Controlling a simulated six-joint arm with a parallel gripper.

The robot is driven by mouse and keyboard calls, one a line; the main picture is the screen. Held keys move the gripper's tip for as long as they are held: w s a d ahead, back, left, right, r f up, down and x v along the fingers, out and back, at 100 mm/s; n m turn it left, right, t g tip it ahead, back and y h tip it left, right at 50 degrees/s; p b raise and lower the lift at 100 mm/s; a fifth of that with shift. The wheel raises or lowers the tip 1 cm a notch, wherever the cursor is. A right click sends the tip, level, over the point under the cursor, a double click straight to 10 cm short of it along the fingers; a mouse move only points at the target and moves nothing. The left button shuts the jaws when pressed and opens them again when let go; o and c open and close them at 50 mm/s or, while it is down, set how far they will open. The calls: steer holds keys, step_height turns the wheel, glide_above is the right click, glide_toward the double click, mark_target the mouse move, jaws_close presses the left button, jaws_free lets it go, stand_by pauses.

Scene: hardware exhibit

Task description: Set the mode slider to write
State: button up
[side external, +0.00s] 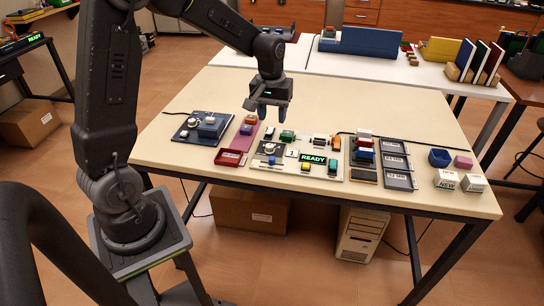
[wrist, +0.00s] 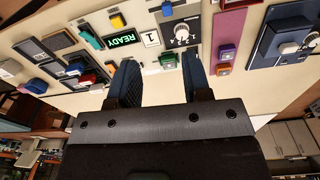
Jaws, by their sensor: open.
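My gripper (side external: 268,106) hangs above the back part of the cream table, fingers pointing down, apart and empty. In the wrist view the fingers (wrist: 160,76) are also spread, with bare table between them. The white control panel (side external: 281,172) lies in front of and below it. A small blue handle (side external: 272,160), which looks like the slider, sits near the panel's front left; it also shows in the wrist view (wrist: 167,8). Its label and position are too small to read. A round knob (side external: 271,149) is just behind it. A READY display (side external: 313,158) is lit green.
A green block (side external: 287,136) stands at the panel's back. A dark panel with a knob (side external: 192,134) and a purple strip (side external: 229,143) lie to the left. Grey trays (side external: 398,163) and small blocks lie to the right. Bare table is free behind them.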

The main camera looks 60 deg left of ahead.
mark_target(272, 158)
steer(key=shift+n+g, duration=0.3)
steer(key=shift+n, duration=0.1)
steer(key=f, duration=0.5)
steer(key=a+f, duration=0.1)
steer(key=f, duration=0.5)
steer(key=w+a+f, duration=0.1)
steer(key=f, duration=0.5)
steer(key=shift+c, duration=0.3)
jaws_close()
steer(key=shift+r, duration=0.1)
